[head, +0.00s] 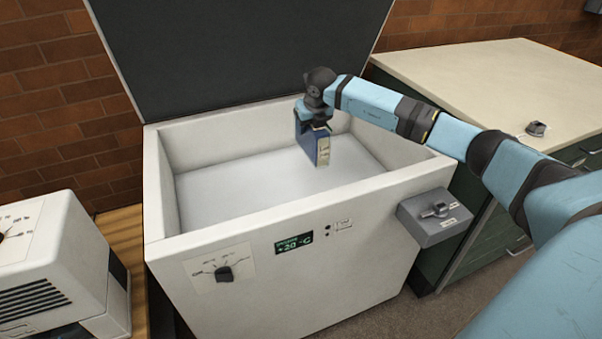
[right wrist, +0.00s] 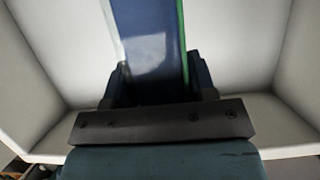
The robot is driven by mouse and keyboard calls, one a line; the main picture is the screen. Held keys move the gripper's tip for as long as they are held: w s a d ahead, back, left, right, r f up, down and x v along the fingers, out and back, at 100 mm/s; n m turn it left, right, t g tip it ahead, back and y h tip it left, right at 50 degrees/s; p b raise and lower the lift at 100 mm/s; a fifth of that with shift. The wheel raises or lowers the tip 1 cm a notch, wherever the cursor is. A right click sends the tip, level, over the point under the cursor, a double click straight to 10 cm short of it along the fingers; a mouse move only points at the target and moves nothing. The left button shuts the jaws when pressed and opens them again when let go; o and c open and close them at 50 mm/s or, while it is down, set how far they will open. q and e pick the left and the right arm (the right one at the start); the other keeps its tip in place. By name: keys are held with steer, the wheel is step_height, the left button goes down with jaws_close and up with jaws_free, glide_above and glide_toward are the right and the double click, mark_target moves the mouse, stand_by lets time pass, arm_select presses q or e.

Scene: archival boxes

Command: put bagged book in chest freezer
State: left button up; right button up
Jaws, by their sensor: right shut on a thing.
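The chest freezer (head: 290,283) is a white open-topped box in the head view, with its dark lid (head: 235,50) raised at the back. The bagged book (head: 309,145) is blue with a pale edge and hangs upright inside the freezer opening, toward the back right. My right gripper (head: 318,122) is above it and shut on it. In the right wrist view the book (right wrist: 150,40) shows glossy blue with a green edge between the fingers (right wrist: 160,85), with white freezer walls around. I cannot tell whether the book touches the freezer floor. My left gripper is not in view.
A grey switch box (head: 436,215) juts from the freezer's front right. A cream counter (head: 490,85) with green drawers stands at the right, a small item (head: 537,128) on it. A white appliance (head: 55,265) stands at the left. The freezer floor (head: 245,190) looks clear.

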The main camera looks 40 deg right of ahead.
step_height(320, 180, down, 7)
steer(key=shift+f+b, duration=0.15)
steer(key=shift+b, duration=0.45)
step_height(320, 180, down, 8)
steer(key=shift+b, duration=0.75)
steer(key=shift+f, duration=0.2)
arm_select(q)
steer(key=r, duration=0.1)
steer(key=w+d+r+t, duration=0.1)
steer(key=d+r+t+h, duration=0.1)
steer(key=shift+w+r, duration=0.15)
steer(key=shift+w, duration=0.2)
arm_select(e)
steer(key=o, duration=1.3)
steer(key=shift+c, duration=0.2)
steer(key=shift+r, duration=0.1)
